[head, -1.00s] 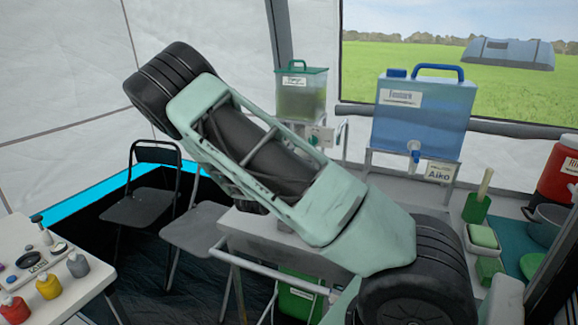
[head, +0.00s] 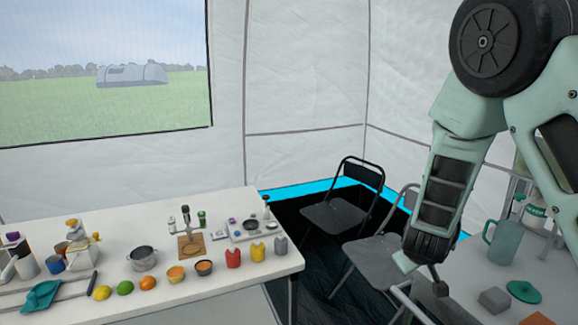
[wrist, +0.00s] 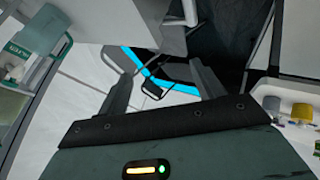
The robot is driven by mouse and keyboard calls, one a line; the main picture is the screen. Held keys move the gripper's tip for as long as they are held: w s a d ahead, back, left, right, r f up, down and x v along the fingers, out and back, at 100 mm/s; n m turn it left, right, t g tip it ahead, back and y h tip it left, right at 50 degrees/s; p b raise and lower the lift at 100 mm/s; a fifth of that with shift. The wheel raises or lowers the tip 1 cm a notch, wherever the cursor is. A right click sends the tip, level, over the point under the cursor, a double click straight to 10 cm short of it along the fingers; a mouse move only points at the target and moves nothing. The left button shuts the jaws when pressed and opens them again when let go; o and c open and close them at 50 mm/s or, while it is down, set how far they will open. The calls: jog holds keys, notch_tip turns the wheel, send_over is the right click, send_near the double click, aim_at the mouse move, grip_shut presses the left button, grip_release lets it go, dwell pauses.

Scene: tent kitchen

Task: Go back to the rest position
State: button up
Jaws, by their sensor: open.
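My gripper (head: 422,275) hangs at the lower right of the head view, at the end of my bent green arm, beside the front edge of the right-hand table. In the wrist view my gripper (wrist: 162,88) shows two dark fingers spread apart with nothing between them. Beyond the fingers are the dark floor, a blue strip and a chair. My gripper holds nothing.
A white table (head: 215,290) with fruit, bowls, bottles and a pot (head: 142,258) stands at the left. Two folding chairs, one black (head: 343,210), stand in the corner. The right-hand table holds a teal pitcher (head: 503,243), a grey block (head: 494,299) and a green lid (head: 523,291).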

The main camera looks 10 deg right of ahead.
jog(key=s+a+r+n+g+y, duration=0.1)
jog(key=s+a+r+y, duration=0.1)
jog(key=s+a, duration=0.35)
jog(key=s+a+r+g+y, duration=0.1)
jog(key=s+a+r+y, duration=0.15)
jog(key=a, duration=0.65)
jog(key=s+a+r+n+g+y, duration=0.1)
jog(key=s+a+y, duration=0.25)
jog(key=a, duration=0.35)
jog(key=s+r+n+g+h, duration=0.1)
jog(key=s+r+g, duration=0.1)
jog(key=s, duration=0.7)
jog(key=s+a+r+n+g+h, duration=0.1)
jog(key=s+r, duration=0.2)
jog(key=s, duration=0.7)
jog(key=shift+a+r+n+g+h, duration=0.25)
jog(key=shift+a+n+g+h, duration=0.05)
jog(key=shift+n+g, duration=0.1)
